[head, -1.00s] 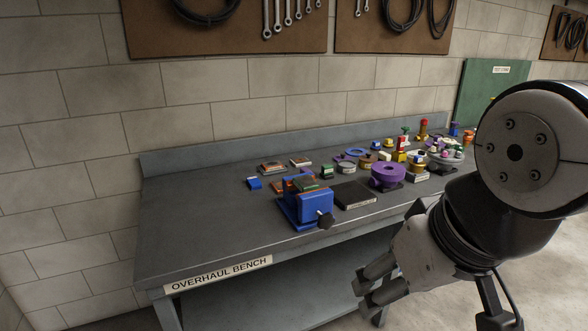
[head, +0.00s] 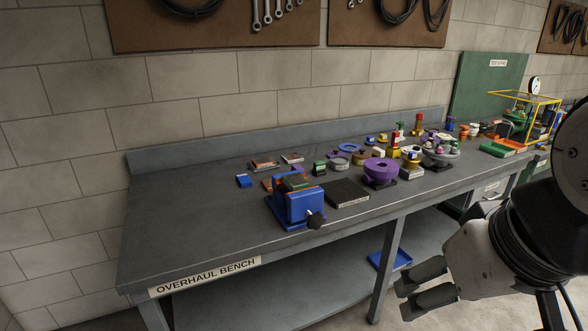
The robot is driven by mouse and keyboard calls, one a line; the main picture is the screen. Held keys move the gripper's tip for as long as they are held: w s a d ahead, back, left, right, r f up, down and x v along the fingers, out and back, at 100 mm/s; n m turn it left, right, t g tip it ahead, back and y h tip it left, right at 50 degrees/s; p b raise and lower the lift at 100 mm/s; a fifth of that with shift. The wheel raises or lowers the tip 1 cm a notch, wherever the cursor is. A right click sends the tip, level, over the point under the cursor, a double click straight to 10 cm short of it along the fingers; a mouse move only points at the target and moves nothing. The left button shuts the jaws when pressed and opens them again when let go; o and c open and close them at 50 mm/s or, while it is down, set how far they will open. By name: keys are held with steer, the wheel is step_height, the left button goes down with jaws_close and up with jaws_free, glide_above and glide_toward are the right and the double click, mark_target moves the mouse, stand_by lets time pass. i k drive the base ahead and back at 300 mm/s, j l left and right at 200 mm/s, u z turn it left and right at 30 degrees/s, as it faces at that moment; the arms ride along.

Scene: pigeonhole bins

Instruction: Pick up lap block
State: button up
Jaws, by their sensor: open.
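No block carries a readable lap block label, so I cannot tell for sure which thing it is. A flat dark plate (head: 346,192) with a small unreadable label on its front edge lies on the bench, right of a blue vise-like fixture (head: 296,205). Small blocks lie behind the fixture, including a blue block (head: 243,181) and a green block (head: 319,168). My gripper (head: 406,298) is open and empty. It is at the lower right, in front of the bench and lower in the picture than its top, clear of every part.
The overhaul bench (head: 180,235) has a bare left half. A purple ring part (head: 380,171) and several small coloured parts crowd its right side. A yellow wire frame (head: 540,100) stands at the far right. A blue tray (head: 390,259) lies on the lower shelf.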

mark_target(318, 169)
steer(key=i+l+u, duration=0.15)
steer(key=i+l, duration=0.65)
steer(key=i, duration=0.3)
steer(key=i+l+u, duration=0.2)
steer(key=i+l, duration=0.75)
steer(key=i, duration=0.1)
